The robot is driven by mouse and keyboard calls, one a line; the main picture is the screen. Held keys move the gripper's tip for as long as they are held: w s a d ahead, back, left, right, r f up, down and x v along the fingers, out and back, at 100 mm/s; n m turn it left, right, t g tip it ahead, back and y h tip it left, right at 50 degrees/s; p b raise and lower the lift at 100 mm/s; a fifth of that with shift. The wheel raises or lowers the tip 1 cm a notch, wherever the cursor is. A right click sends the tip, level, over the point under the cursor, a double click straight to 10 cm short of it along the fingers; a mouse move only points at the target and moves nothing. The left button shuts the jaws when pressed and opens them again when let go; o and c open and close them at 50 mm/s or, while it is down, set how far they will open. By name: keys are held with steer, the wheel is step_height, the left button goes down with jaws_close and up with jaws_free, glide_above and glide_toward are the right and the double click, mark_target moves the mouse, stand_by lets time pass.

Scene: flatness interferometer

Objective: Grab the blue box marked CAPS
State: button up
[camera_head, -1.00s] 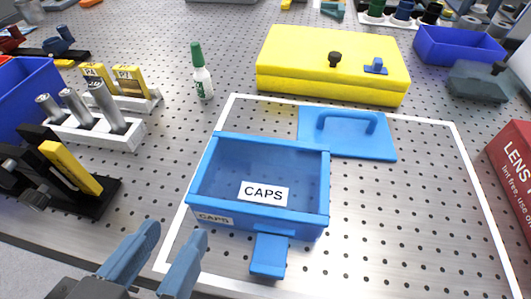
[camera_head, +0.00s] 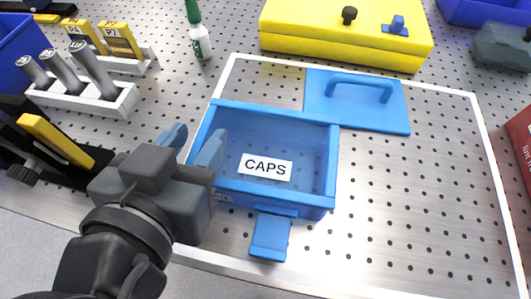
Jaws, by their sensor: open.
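The blue box marked CAPS (camera_head: 318,205) stands open-topped inside a white outline on the perforated metal table. My gripper (camera_head: 192,145) is open and empty, at the box's left side. One blue finger overlaps the box's left wall in the picture, the other is left of it. I cannot tell whether either touches. My gripper hides the box's near left corner and most of its side label.
A yellow case (camera_head: 345,45) stands behind the lid. A green-capped bottle (camera_head: 198,40), a white rack of metal cylinders (camera_head: 120,105) and a black holder with a yellow bar (camera_head: 45,140) are on the left. A red box (camera_head: 520,140) is at the right edge. Table right of the box is clear.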

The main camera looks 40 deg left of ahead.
steer(key=shift+w+a+f, duration=0.1)
steer(key=shift+w+a, duration=0.05)
steer(key=shift+w, duration=0.05)
steer(key=shift+c, duration=0.2)
jaws_close()
